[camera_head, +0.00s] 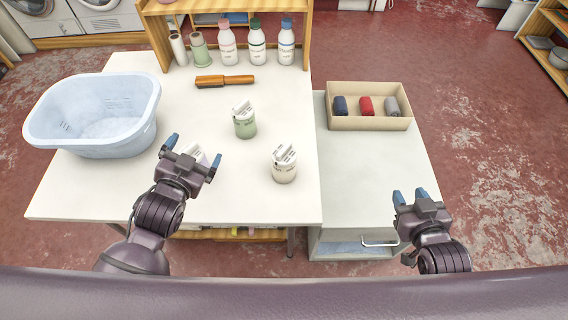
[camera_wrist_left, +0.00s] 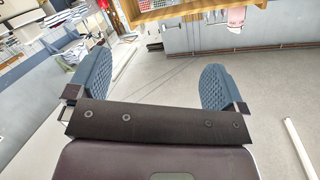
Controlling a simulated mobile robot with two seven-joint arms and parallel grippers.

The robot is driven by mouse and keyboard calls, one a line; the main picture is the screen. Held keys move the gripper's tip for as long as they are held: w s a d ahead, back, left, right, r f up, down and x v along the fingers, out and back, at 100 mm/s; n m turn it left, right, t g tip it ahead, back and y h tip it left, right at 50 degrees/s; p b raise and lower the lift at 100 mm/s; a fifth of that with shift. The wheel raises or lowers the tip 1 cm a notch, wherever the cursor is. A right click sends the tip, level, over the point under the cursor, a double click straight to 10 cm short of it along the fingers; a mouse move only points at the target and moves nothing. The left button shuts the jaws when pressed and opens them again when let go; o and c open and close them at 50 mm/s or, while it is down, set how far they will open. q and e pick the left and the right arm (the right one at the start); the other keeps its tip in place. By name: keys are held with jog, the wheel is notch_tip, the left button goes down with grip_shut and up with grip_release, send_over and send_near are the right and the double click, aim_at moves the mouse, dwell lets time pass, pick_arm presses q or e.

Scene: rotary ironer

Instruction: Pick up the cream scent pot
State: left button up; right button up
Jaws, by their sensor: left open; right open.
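The cream scent pot (camera_head: 284,170) stands upright on the white table (camera_head: 240,205) near its right front part, with a folded white label or card on top. A green scent pot (camera_head: 244,124) with a similar top stands behind it and to the left. My left gripper (camera_head: 193,158) is open over the table, left of both pots. A white item (camera_head: 199,153) shows between its fingers, partly hidden; I cannot tell whether it is another pot. The left wrist view shows the open fingers (camera_wrist_left: 156,88) with nothing between them. My right gripper (camera_head: 411,196) is open and empty over the lower right cabinet.
A pale blue basket (camera_head: 95,141) stands at the table's left. A wooden-handled brush or roller (camera_head: 224,81) lies behind the pots. Several bottles (camera_head: 257,45) line the wooden shelf at the back. A beige box (camera_head: 369,122) with rolled cloths sits on the right cabinet (camera_head: 375,170).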

pick_arm(q)
jog(key=w+d+m+t+h, duration=0.1)
jog(key=w+d+m+h, duration=0.2)
jog(key=m, duration=0.4)
jog(key=m+g+h, duration=0.4)
jog(key=m+h, duration=0.3)
jog(key=m, duration=2.4)
send_over(275, 172)
jog(key=v, duration=0.4)
notch_tip(275, 172, down, 5)
jog(key=shift+s+f, duration=0.1)
jog(key=shift+f, duration=0.1)
notch_tip(275, 172, down, 7)
jog(key=shift+r, duration=0.1)
jog(key=shift+d+f, duration=0.2)
jog(key=shift+x, duration=3.65)
jog(key=shift+a, duration=0.15)
